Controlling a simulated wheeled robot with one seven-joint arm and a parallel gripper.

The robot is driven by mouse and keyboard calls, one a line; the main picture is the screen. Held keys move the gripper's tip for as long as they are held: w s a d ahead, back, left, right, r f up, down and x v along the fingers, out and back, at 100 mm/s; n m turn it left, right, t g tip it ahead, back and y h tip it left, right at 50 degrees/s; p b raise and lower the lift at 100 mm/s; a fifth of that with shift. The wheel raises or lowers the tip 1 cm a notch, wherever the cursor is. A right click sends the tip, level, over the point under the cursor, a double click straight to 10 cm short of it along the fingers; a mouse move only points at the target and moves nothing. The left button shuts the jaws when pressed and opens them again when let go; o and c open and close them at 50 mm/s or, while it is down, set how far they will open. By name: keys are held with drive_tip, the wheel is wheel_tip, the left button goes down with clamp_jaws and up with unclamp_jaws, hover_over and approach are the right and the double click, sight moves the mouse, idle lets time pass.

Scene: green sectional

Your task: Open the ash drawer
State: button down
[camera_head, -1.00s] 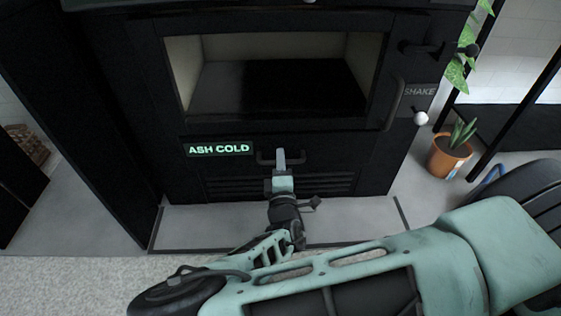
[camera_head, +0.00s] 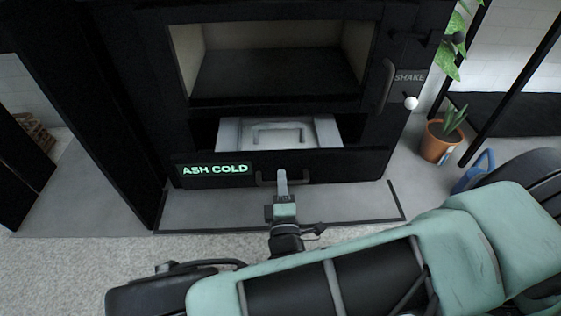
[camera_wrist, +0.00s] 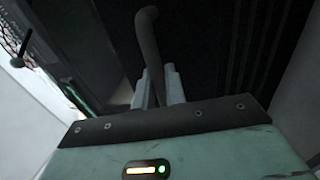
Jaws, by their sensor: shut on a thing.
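The ash drawer (camera_head: 325,165) is the black front below the stove's firebox, with a lit green "ASH COLD" label (camera_head: 215,169). It stands pulled out, and a pale grey ash pan (camera_head: 232,134) with a bar handle shows in the opening behind it. My gripper (camera_head: 282,178) is at the middle of the drawer front, shut on the dark drawer handle (camera_head: 265,180). In the wrist view the handle (camera_wrist: 148,45) runs up from between the pale fingers (camera_wrist: 158,88).
The black stove (camera_head: 160,60) has a knob by a "SHAKE" label (camera_head: 409,77) at right. A potted plant (camera_head: 440,143) and a blue watering can (camera_head: 478,170) stand on the floor at right. A grey hearth slab (camera_head: 350,203) lies below the drawer.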

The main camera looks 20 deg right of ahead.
drive_tip(key=r+p+v, duration=0.2)
drive_tip(key=v, duration=1.1)
drive_tip(key=shift+s+r, duration=0.25)
drive_tip(key=shift+a, duration=0.1)
drive_tip(key=c, duration=1.5)
unclamp_jaws()
drive_tip(key=shift+c, duration=0.2)
